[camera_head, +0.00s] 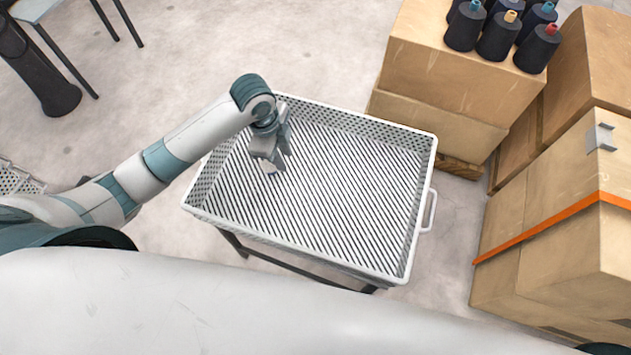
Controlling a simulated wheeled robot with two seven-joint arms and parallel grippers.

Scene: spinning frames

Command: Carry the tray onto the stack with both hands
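The tray (404,279) is a large white crate with perforated walls and a floor of diagonal slats. It looks empty and rests on a dark-legged stand in the middle of the head view. A white loop handle (429,211) sticks out from its right wall. My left gripper (276,165) points down over the left back part of the tray, away from the handle. It holds nothing that I can see, and its finger gap is unclear. My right gripper is out of view. Part of a white lattice piece (17,180) shows at the left edge; I cannot tell if it is the stack.
Cardboard boxes (440,75) stand behind right, on a wooden pallet (459,168), with several dark thread cones (497,36) on top. More boxes (560,245) with an orange strap fill the right side. Dark-legged furniture (60,55) stands at upper left. Concrete floor is bare behind the tray.

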